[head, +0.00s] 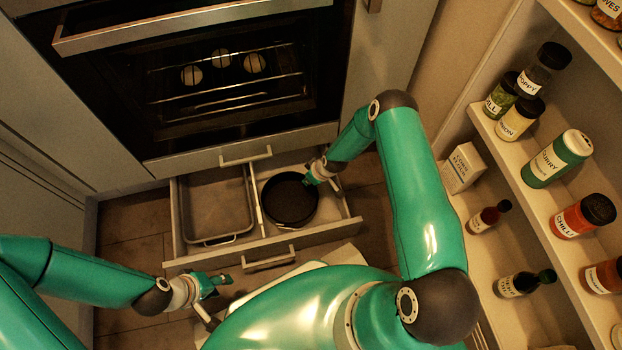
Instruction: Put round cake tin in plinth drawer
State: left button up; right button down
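The round cake tin (289,201) is dark and sits in the right compartment of the open plinth drawer (187,257), open side up. My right gripper (311,178) is at the tin's upper right rim, inside the drawer area. Its fingers are small and partly hidden, so whether they grip the rim is unclear. My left gripper (222,282) is low in front of the drawer, left of the drawer handle (268,260). It is apart from the tin, and its finger opening is hard to make out.
A grey rectangular tray (218,205) fills the drawer's left compartment, beside a divider. The oven (225,75) stands above the drawer. A shelf of spice bottles (558,158) rises at the right. Bare floor tiles (128,236) lie left of the drawer.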

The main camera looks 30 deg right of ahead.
jog(key=c, duration=1.3)
grip_release()
jog(key=shift+r, duration=0.45)
jog(key=p+v, duration=0.5)
jog(key=v, duration=0.5)
jog(key=s+a+r+m+g, duration=0.1)
jog(key=s+a+r+m, duration=0.1)
jog(key=s, duration=0.4)
jog(key=s+a+r+m+g+y, duration=0.1)
jog(key=s+a+r+m, duration=0.1)
jog(key=s+a+r, duration=0.3)
jog(key=s+a+r+m+g, duration=0.1)
jog(key=s+a+r+m, duration=0.1)
jog(key=s+a+r, duration=0.2)
jog(key=shift+s+a+y, duration=0.3)
jog(key=shift+s+a, duration=1.4)
jog(key=shift+a, duration=0.05)
